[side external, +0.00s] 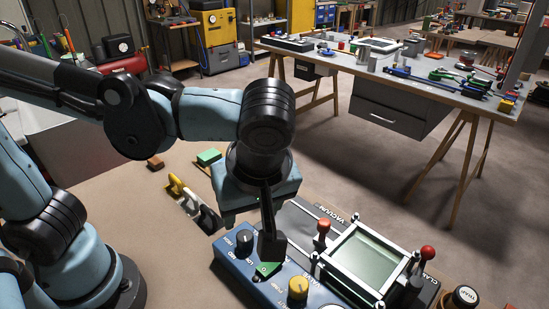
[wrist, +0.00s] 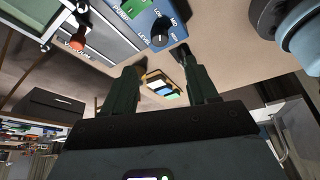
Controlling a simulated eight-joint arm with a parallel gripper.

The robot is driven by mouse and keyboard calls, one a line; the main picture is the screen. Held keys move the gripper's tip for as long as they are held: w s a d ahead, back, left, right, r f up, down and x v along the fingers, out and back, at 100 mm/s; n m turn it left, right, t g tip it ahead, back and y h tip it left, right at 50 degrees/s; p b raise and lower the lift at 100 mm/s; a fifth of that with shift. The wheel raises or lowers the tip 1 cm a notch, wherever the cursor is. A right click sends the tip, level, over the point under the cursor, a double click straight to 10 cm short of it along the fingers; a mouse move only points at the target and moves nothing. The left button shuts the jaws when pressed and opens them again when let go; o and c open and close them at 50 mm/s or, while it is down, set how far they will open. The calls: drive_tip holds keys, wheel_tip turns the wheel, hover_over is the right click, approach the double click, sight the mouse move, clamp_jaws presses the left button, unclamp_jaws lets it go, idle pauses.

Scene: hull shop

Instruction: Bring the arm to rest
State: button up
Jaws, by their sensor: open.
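My gripper (side external: 268,255) points down over the blue control box (side external: 238,268) in the side view, its dark fingers just above or beside the green switch (side external: 268,270). I cannot tell whether they touch it. In the wrist view my gripper (wrist: 165,58) has its two fingers spread apart with nothing between them. The blue box (wrist: 146,22) with its black knob (wrist: 160,33) lies beyond the fingertips there. The black knob (side external: 245,237) and a yellow knob (side external: 298,288) also show in the side view.
A framed glass plate (side external: 362,262) stands right of the box, flanked by an orange-knobbed lever (side external: 323,228) and a red-balled lever (side external: 427,253). A bottle (side external: 463,297) stands at the right edge.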

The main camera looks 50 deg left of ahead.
drive_tip(key=w+a+f+m+t+h, duration=0.1)
drive_tip(key=w+a+m+t+h, duration=0.1)
drive_tip(key=a+m, duration=0.4)
drive_tip(key=w+a+f+m+t+h, duration=0.1)
drive_tip(key=w+a+m+t+h, duration=0.1)
drive_tip(key=a+m, duration=0.5)
drive_tip(key=shift+w+a+f+m+t, duration=0.2)
drive_tip(key=shift+w+a+m+t, duration=0.1)
drive_tip(key=shift+w+a+t, duration=0.65)
drive_tip(key=shift+s+a, duration=0.1)
